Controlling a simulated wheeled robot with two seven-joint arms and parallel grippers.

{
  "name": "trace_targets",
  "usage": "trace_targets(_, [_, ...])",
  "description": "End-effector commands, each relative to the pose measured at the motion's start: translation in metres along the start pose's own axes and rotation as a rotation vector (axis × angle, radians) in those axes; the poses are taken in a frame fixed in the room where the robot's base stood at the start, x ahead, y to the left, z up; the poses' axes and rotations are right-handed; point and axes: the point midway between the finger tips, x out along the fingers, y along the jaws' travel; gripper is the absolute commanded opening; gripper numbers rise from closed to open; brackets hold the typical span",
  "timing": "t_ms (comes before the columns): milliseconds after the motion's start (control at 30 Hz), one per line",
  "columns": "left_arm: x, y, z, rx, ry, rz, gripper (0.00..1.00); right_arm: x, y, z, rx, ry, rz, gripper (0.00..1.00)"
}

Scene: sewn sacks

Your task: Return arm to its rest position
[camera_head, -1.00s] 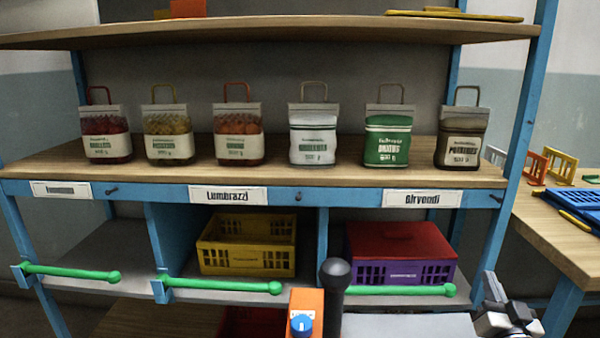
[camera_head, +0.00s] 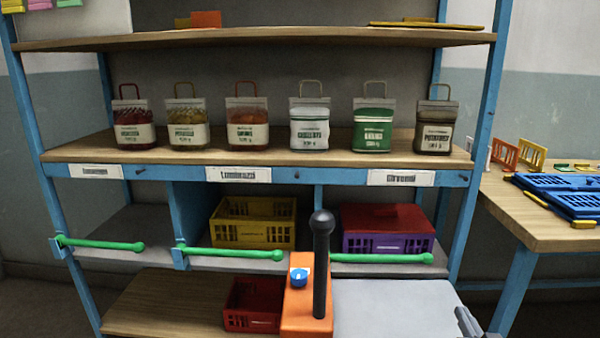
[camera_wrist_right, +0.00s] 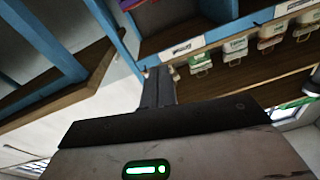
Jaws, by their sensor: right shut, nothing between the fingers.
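My right gripper (camera_head: 468,322) is at the lower right edge of the head view, mostly cut off by the frame. It is low in front of the shelf, apart from the sacks. In the right wrist view its fingers (camera_wrist_right: 158,88) are together with nothing between them. My left gripper is not in view. Several sewn sacks with handles stand upright in a row on the middle shelf, among them a white sack (camera_head: 309,125), a green sack (camera_head: 373,127) and a dark brown sack (camera_head: 434,128).
A yellow crate (camera_head: 252,224) and a purple crate with a red top (camera_head: 386,230) sit in the lower bays, behind green bars (camera_head: 232,253). A red crate (camera_head: 252,305) is on the bottom shelf. A side table (camera_head: 510,217) with blue trays (camera_head: 570,203) stands right.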

Motion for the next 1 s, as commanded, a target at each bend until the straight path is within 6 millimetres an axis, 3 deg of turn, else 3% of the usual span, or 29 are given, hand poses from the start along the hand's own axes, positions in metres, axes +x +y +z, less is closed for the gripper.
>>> trace_targets(267, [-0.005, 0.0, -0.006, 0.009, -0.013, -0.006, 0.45, -0.069, -0.07, 0.051, -0.065, -0.268, -0.094, 0.0])
trace_targets(500, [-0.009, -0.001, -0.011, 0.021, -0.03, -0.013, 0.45, -0.178, -0.153, 0.081, -0.125, -0.583, -0.23, 0.0])
trace_targets(600, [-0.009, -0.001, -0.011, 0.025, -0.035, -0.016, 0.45, -0.209, -0.174, 0.082, -0.136, -0.663, -0.271, 0.0])
trace_targets(733, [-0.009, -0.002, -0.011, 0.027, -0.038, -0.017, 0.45, -0.227, -0.186, 0.082, -0.143, -0.712, -0.296, 0.0])
trace_targets(1000, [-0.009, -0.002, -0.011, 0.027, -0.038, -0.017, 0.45, -0.228, -0.186, 0.082, -0.144, -0.713, -0.297, 0.0])
